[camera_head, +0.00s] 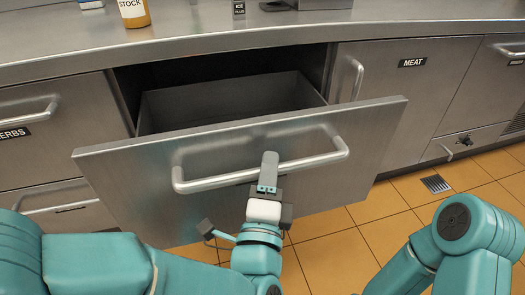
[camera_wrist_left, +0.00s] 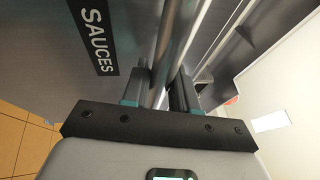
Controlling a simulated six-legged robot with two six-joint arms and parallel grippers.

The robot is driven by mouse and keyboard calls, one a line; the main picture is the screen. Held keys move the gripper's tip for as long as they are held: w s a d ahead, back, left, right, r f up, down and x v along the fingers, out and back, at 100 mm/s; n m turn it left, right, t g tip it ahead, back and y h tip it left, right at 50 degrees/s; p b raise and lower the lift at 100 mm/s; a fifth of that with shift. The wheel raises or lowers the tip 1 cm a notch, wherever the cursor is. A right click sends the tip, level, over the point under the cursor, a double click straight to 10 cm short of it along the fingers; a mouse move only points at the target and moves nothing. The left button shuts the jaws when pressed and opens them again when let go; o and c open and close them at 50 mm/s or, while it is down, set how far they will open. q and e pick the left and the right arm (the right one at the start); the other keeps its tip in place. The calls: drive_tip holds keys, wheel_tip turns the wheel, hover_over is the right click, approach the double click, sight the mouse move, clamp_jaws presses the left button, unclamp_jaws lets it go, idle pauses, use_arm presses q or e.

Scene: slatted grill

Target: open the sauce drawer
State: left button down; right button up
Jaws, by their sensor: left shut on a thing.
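The sauce drawer stands pulled out from the steel counter, its grey front panel (camera_head: 120,165) facing me and its inside (camera_head: 230,95) visible and looking empty. A long bar handle (camera_head: 315,160) runs across the panel. My left gripper (camera_head: 268,170) is shut on the handle, a little right of its middle. In the left wrist view the handle (camera_wrist_left: 180,40) passes between the fingers (camera_wrist_left: 158,88), and a black "SAUCES" label (camera_wrist_left: 95,35) shows on the panel. The label is hidden in the head view. My right arm shows at the lower right; its gripper is out of view.
The counter (camera_head: 200,32) carries a stock bottle (camera_head: 133,12) near its edge. A "MEAT" door (camera_head: 410,85) is shut at the right, and an "HERBS" drawer (camera_head: 50,135) is shut at the left. The orange tiled floor (camera_head: 400,205) is clear at the right, with a small drain (camera_head: 436,184).

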use_arm(q)
drive_tip(key=shift+s+d, duration=0.15)
drive_tip(key=shift+s, duration=0.4)
drive_tip(key=shift+s+d, duration=0.15)
drive_tip(key=shift+s, duration=0.35)
drive_tip(key=c, duration=1)
unclamp_jaws()
drive_tip(key=shift+r, duration=0.1)
